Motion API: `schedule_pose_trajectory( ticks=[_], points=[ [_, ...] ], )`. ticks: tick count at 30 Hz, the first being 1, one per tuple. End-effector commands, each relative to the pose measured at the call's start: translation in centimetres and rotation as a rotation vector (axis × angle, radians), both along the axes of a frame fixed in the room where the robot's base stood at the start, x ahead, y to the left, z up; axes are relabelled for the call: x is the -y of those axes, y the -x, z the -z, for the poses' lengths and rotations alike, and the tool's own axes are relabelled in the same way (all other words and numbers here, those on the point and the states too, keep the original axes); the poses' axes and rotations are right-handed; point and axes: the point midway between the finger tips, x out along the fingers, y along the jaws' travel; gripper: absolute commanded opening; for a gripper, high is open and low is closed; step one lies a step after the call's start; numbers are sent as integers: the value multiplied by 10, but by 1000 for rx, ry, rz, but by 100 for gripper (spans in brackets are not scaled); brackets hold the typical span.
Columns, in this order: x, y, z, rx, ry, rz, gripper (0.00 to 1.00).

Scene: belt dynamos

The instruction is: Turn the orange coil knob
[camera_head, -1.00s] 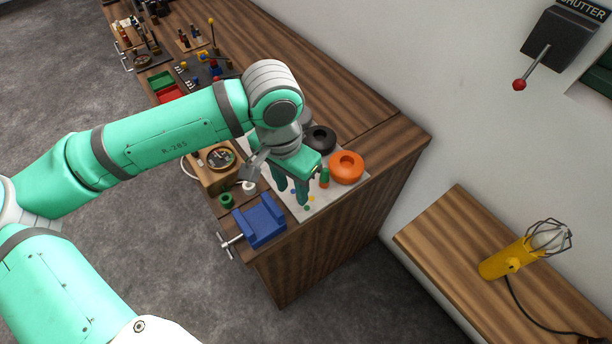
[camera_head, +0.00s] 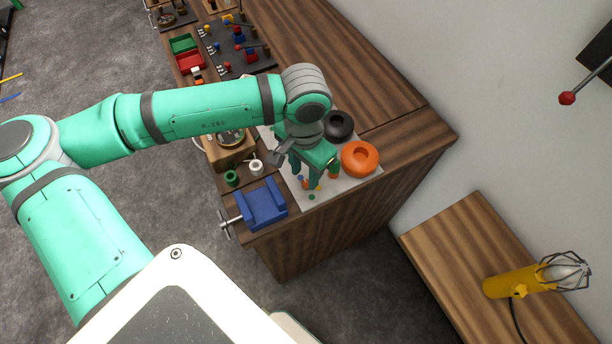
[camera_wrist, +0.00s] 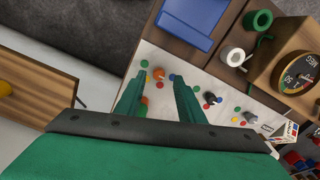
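A small orange knob (camera_wrist: 158,73) shows in the wrist view between my fingertips, over a white sheet (camera_wrist: 200,68). In the head view a small orange spot (camera_head: 305,184) lies between the fingers. My gripper (camera_head: 306,187) points down over the sheet with its fingers apart. In the wrist view my gripper (camera_wrist: 158,77) is open, with a gap on both sides of the knob. I cannot tell how high the fingertips are above the sheet. A large orange ring (camera_head: 360,159) lies right of the gripper. Another orange piece beside the left finger is partly hidden.
A blue vise (camera_head: 263,205) stands at the bench's front edge. A black ring (camera_head: 338,125) lies behind the gripper. A gauge box (camera_head: 229,150) and white and green spools stand to the left. Several small coloured pegs dot the sheet. A yellow lamp (camera_head: 515,282) lies on a lower bench.

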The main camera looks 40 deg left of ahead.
Motion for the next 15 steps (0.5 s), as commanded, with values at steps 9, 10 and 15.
schedule_pose_trajectory(
  ticks=[9,10,15],
  points=[
    [2,-1,29,-1,0,5,35],
    [2,-1,30,0,0,5,35],
    [2,-1,31,0,0,5,35]
  ],
)
